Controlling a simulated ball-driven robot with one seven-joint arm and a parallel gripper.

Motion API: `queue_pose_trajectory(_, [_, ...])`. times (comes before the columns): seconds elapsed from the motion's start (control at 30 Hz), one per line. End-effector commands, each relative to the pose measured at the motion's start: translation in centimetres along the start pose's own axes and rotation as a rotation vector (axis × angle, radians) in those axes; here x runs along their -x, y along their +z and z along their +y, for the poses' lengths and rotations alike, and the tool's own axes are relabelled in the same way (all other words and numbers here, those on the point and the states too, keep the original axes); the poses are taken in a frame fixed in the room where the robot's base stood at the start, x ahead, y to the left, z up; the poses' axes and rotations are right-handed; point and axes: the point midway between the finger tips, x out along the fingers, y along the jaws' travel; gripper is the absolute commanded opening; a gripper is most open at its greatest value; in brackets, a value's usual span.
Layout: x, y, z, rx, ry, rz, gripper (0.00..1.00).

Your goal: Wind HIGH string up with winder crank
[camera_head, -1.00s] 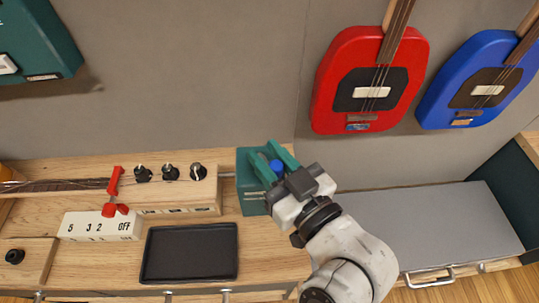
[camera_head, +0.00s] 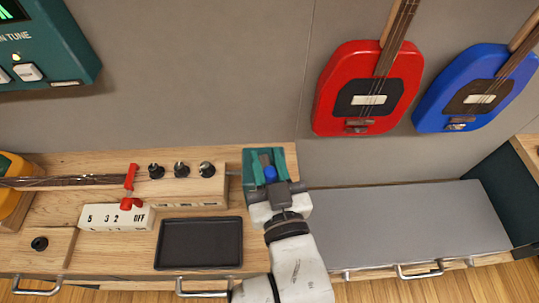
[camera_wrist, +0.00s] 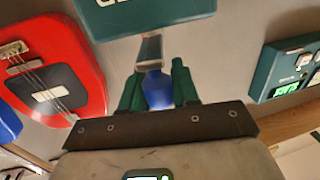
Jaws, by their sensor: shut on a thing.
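The winder crank has a blue handle (camera_head: 270,174), also in the wrist view (camera_wrist: 157,90), where a metal crank arm (camera_wrist: 150,48) runs from it to a teal housing (camera_wrist: 150,14). My gripper (camera_head: 268,166) is at the teal winder on the bench. Its green fingers are on both sides of the blue handle and shut on it. It also shows in the wrist view (camera_wrist: 158,88). Dark strings (camera_head: 70,181) run along the bench at the left. I cannot tell which one is the HIGH string. A teal tuner (camera_head: 45,50) on the wall has a partly visible lit green display.
A red pointer (camera_head: 130,190) stands above a white numbered block (camera_head: 115,217). Black knobs (camera_head: 180,170) sit on a wooden block. A black tray (camera_head: 199,243) lies in front. Red (camera_head: 340,65) and blue (camera_head: 435,95) guitars hang on the wall. The grey surface (camera_head: 410,225) is clear.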

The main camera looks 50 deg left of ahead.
Motion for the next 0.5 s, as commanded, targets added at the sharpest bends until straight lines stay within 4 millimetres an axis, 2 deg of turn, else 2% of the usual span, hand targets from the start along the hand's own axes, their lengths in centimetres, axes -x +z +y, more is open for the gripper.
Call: queue_pose_trajectory(0.5, [-0.14,0.51,-0.66,0.002,0.203,0.001,0.00])
